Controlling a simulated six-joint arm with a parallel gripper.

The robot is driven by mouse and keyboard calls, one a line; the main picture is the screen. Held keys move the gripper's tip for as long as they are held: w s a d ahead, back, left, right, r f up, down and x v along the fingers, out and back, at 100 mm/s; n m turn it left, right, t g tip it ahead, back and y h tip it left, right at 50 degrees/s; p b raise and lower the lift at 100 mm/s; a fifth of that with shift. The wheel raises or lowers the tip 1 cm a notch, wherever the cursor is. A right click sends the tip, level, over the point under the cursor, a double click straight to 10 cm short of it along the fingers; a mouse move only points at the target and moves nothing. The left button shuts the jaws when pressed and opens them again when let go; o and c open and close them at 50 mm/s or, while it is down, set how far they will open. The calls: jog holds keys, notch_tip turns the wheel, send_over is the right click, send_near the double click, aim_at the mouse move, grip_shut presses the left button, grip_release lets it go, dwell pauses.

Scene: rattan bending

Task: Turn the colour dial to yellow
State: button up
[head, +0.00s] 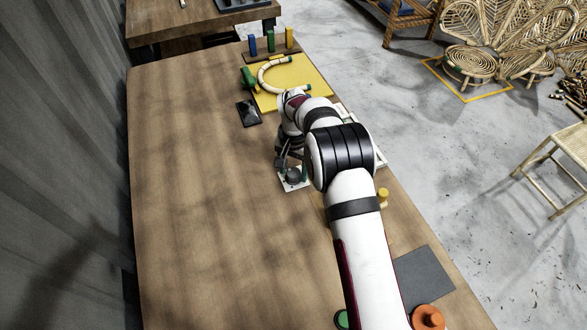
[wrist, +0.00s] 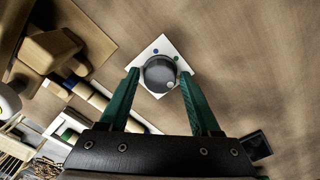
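The colour dial is a dark grey round knob (head: 293,176) on a white square plate (head: 304,185) near the middle of the table. In the wrist view the knob (wrist: 159,73) carries a pale spot (wrist: 170,85) at its lower right. A blue dot (wrist: 155,51) and a green dot (wrist: 176,58) show on the plate (wrist: 163,42); I see no yellow mark. My gripper (wrist: 160,72) is open, with one green finger at each side of the knob. I cannot tell whether they touch it. In the head view my gripper (head: 290,161) is just above the dial.
A yellow board (head: 311,80) with a curved rattan piece (head: 266,74) lies further back, before several coloured pegs. A black device (head: 249,113) lies left of it. The table's left is clear.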

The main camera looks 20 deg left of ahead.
aim_at(294, 172)
jog(key=shift+o, duration=0.6)
notch_tip(294, 172, up, 16)
jog(key=shift+f, duration=0.1)
jog(key=s+d+r+m, duration=0.1)
jog(key=s+d+r, duration=0.25)
jog(key=d, duration=0.25)
jog(key=s+d+r+m+y, duration=0.1)
jog(key=s+d+r, duration=0.25)
jog(key=d, duration=0.35)
jog(key=s+d+r+m, duration=0.1)
jog(key=s+d+r, duration=0.25)
jog(key=d, duration=0.25)
jog(key=s+d+f+m, duration=0.1)
jog(key=s+d, duration=0.3)
jog(key=s, duration=0.5)
jog(key=s+d+f+m, duration=0.1)
jog(key=s+d+f, duration=0.3)
jog(key=s, duration=0.6)
jog(key=shift+f+y, duration=0.35)
jog(key=shift+y, duration=0.05)
